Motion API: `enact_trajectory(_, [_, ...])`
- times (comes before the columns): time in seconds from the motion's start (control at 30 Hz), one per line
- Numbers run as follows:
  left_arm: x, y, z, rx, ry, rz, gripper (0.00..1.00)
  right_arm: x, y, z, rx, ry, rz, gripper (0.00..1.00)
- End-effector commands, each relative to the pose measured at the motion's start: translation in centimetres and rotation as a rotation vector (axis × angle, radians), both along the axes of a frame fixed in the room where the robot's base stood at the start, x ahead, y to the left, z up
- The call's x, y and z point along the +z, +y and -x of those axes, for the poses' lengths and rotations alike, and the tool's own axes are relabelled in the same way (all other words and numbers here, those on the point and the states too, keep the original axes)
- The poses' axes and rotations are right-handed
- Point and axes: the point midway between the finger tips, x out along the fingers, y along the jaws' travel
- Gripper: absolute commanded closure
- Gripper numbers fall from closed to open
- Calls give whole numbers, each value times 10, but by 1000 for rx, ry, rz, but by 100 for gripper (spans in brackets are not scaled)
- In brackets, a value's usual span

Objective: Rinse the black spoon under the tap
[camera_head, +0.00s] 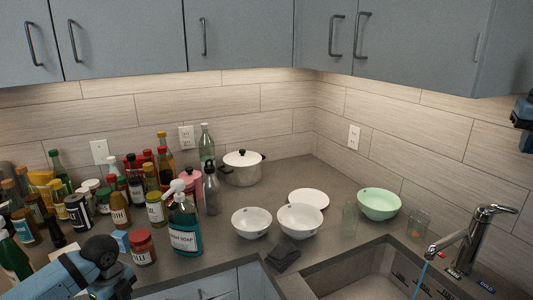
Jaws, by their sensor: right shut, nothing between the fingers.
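The chrome tap (470,240) stands at the right behind the sink. A thin blue stream of water (420,276) runs from its spout into the sink (365,289), which the lower picture edge cuts off. I see no black spoon in this view. My right gripper (522,117) shows only in part at the right edge, high above the tap, shut and empty. My left arm (80,272) comes in at the lower left in front of the bottles; I cannot make out its gripper.
A dark folded cloth (283,257) lies by the sink's left corner. White bowls (251,222), a green bowl (379,203) and glasses (350,217) stand behind the sink. A soap bottle (184,230), a pot (242,172) and several bottles and jars crowd the left counter.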

Motion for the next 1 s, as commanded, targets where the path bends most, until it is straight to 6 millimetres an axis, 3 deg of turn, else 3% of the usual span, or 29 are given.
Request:
enact_trajectory(0.17, [2, 0, 0, 0, 0, 0, 100, -21, -2, -3, 0, 6, -1, 100])
enact_trajectory(0.53, [12, 0, 0, 0, 0, 0, 100, -97, -8, -14, -1, 6, 0, 100])
enact_trajectory(0.6, [14, 0, 0, 0, 0, 0, 100, -107, -6, -9, -1, 6, 1, 100])
enact_trajectory(0.8, [18, 0, 0, 0, 0, 0, 100, -124, 1, 3, 0, 2, 0, 100])
enact_trajectory(1.0, [18, 0, 0, 0, 0, 0, 100, -130, 3, 6, -1, 3, -1, 100])
